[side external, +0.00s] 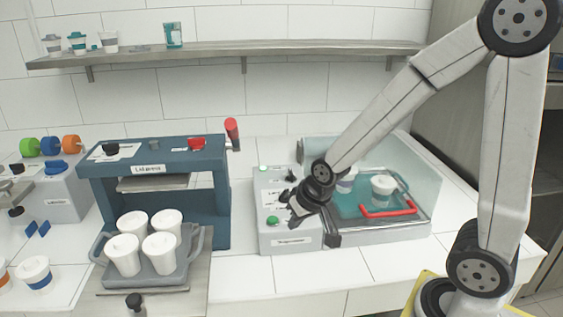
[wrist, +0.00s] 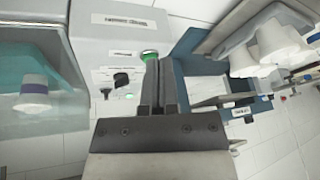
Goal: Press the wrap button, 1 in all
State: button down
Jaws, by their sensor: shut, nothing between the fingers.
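The pale wrap machine (side external: 290,240) stands on the counter, with a front label too small to read. On its control panel is a green button (side external: 272,220) near the front, with dark knobs behind it. A second green spot (side external: 263,168) shows at the panel's back. My gripper (side external: 292,212) is shut and empty, just right of the front green button. In the wrist view, the gripper (wrist: 152,66) has its fingertips at the lower edge of the green button (wrist: 149,55), partly covering it. I cannot tell whether they touch it. A small green light (wrist: 130,96) and a black knob (wrist: 121,80) lie to the left.
Right of the panel is a teal bay (side external: 345,210) with cups and a red bar (side external: 388,212). A blue lidding press (side external: 155,165) stands left, its grey tray (side external: 160,279) holding several white cups. A wall shelf (side external: 220,50) runs above.

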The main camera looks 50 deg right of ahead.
aim_at(269, 217)
jog(key=w+d+r+m+t, duration=0.2)
jog(key=w+m, duration=0.1)
jog(key=w, duration=0.2)
jog(key=w+d+r+m+t+h, duration=0.1)
jog(key=w+d+r+m+t, duration=0.1)
jog(key=w+d+m, duration=0.1)
jog(key=shift+w+m, duration=0.7)
jog(key=shift+w, duration=0.5)
jog(key=shift+f, duration=4.3)
jog(key=shift+f, duration=0.95)
jog(key=shift+r, duration=0.9)
jog(key=shift+r, duration=0.1)
